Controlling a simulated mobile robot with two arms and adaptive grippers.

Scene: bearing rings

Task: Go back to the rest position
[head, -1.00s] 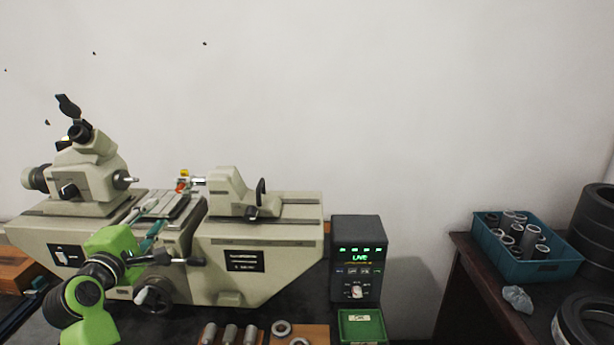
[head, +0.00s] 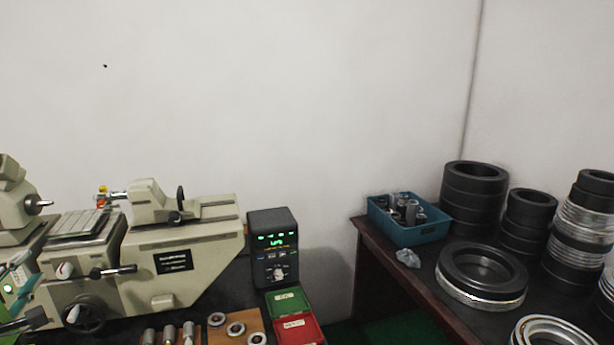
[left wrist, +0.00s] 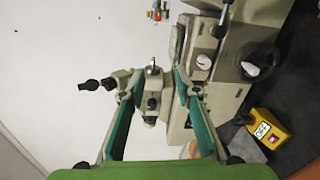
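My left gripper (head: 22,275) shows partly at the left edge of the head view, in front of the beige measuring machine (head: 180,255). In the left wrist view its two teal-lined fingers (left wrist: 156,88) are spread apart, with nothing held between them. The machine shows behind and to the right of the fingers there, turned in the picture. My right gripper is in neither view. Several metal rings (head: 235,328) sit on a wooden block in front of the machine.
A black display box (head: 273,240) stands right of the machine, with an open green and red case (head: 297,328) before it. A dark side table (head: 372,245) at right holds a teal bin (head: 420,233), stacked dark rings (head: 472,200) and a large ring (head: 481,275).

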